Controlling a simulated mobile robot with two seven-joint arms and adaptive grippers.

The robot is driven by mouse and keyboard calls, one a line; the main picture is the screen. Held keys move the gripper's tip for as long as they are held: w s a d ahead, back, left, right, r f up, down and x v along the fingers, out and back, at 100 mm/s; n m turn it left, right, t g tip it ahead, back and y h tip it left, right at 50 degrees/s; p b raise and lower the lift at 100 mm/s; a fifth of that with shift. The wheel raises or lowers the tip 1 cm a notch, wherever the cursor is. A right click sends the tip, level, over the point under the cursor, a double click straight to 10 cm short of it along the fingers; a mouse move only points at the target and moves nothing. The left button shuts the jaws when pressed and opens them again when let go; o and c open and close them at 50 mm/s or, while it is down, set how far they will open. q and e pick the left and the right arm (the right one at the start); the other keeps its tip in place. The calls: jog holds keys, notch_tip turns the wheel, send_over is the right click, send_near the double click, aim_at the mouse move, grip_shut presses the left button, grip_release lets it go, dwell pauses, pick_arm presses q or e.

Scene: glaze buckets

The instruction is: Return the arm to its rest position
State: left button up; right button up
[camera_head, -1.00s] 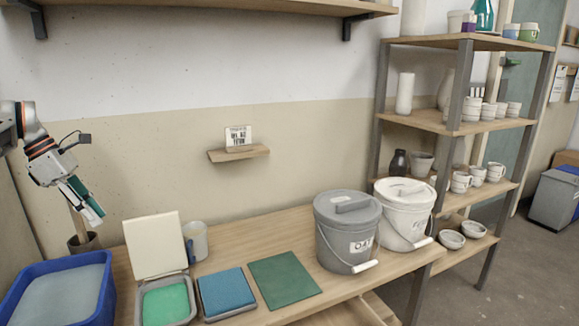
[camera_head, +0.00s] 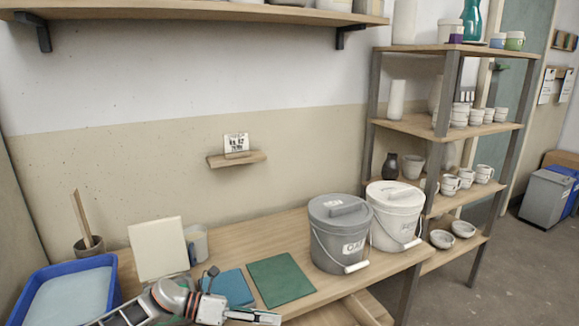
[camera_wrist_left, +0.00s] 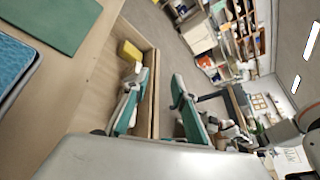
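My left gripper (camera_head: 252,316) is low at the bottom of the head view, in front of the blue pad. Its arm comes in from the lower left and is partly cut off by the frame. In the left wrist view its two teal fingers (camera_wrist_left: 160,88) are spread apart with nothing between them, so it is open and empty.
The wooden table (camera_head: 262,228) carries a green mat (camera_head: 283,280), a blue pad (camera_head: 232,287), a blue tub (camera_head: 114,263), a grey bucket (camera_head: 328,240) and a white bucket (camera_head: 394,220). A yellow block (camera_wrist_left: 130,50) lies near the fingers in the wrist view.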

pick_arm(q)
jog(key=s+d+n+t+h+p, duration=0.1)
jog(key=s+d+n+t, duration=0.3)
jog(key=n, duration=0.4)
jog(key=s+d+n+t+p, duration=0.1)
jog(key=s+n+t+p, duration=0.1)
jog(key=s+n+t, duration=0.5)
jog(key=s+a+f+n+y+p, duration=0.1)
jog(key=s+a+f+n+y, duration=0.5)
jog(key=s+a+n, duration=0.4)
jog(key=s+a+f+n+g+y+p, duration=0.1)
jog(key=s+a+f+n+y, duration=0.6)
jog(key=n, duration=0.8)
jog(key=s+a, duration=0.2)
jog(key=s, duration=0.1)
jog(key=shift+a+f+g+p, duration=0.25)
jog(key=shift+a+g+p, duration=0.05)
jog(key=shift+a+p, duration=0.1)
pick_arm(e)
jog(key=shift+s+a+r+g, duration=0.15)
jog(key=shift+s+r, duration=0.2)
jog(key=shift+r, duration=0.25)
jog(key=shift+s+d+r+g, duration=0.15)
jog(key=shift+s+r, duration=0.2)
jog(key=shift+r, duration=0.2)
pick_arm(q)
jog(key=shift+w, duration=0.1)
pick_arm(e)
jog(key=shift+w+a+r, duration=0.15)
jog(key=shift+r, duration=0.15)
